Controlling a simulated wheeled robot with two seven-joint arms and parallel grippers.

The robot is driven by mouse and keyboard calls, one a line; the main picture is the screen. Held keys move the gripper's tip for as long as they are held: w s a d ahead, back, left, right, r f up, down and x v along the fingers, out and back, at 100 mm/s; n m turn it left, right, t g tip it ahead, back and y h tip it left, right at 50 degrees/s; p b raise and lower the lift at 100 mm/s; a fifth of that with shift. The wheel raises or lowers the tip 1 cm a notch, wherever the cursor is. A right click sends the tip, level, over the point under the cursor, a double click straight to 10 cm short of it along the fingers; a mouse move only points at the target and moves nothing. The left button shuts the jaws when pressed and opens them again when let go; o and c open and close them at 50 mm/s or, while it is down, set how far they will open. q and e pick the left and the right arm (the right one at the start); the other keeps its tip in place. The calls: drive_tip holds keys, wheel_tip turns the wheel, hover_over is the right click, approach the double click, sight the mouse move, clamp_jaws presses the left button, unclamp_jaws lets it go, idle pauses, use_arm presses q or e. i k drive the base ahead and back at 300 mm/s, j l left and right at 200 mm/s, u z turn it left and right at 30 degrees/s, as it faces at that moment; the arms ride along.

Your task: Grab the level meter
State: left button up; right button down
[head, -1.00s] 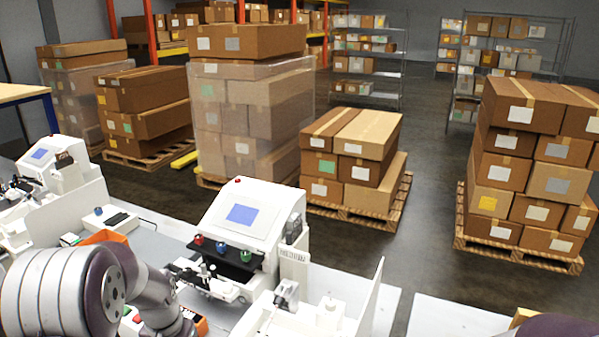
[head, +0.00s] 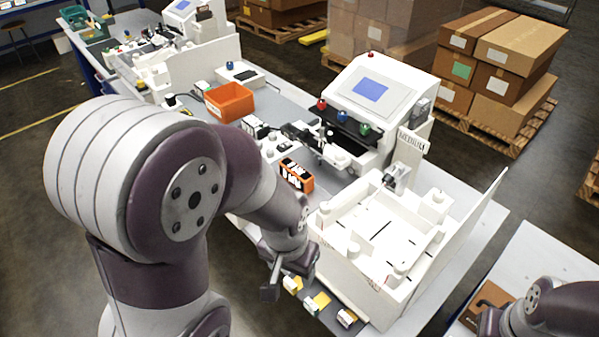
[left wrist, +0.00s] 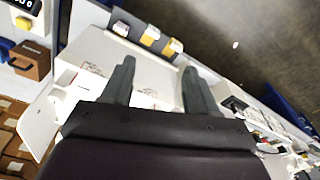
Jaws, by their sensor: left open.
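I cannot pick out the level meter for certain. My left gripper (head: 286,278) is close to the left item, pointing down. In the left wrist view its fingers (left wrist: 161,80) are apart with nothing between them. My right arm enters at lower right; its fingertips are hidden.
The white walled machine (head: 385,235) stands right of my left gripper. A small orange holder (head: 297,175) and an orange bin (head: 230,101) are on the bench. A plotter with a blue screen (head: 370,90) stands behind. A brown box (head: 487,300) is at lower right.

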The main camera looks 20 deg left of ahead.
sight(302, 181)
drive_tip(key=z, duration=0.6)
drive_tip(key=j+z, duration=0.35)
drive_tip(key=z, duration=0.15)
drive_tip(key=j+z, duration=0.35)
drive_tip(key=z, duration=0.15)
drive_tip(key=k+j+z, duration=0.15)
drive_tip(key=j+z, duration=0.15)
drive_tip(key=z, duration=0.2)
drive_tip(key=k+j+z, duration=0.15)
drive_tip(key=j+z, duration=0.15)
drive_tip(key=z, duration=0.15)
drive_tip(key=k+j+z, duration=0.15)
drive_tip(key=k+j, duration=0.35)
drive_tip(key=k+j+z, duration=0.15)
drive_tip(key=k+j, duration=0.35)
drive_tip(key=k+j+z, duration=0.15)
drive_tip(key=k+j, duration=0.2)
drive_tip(key=k, duration=0.25)
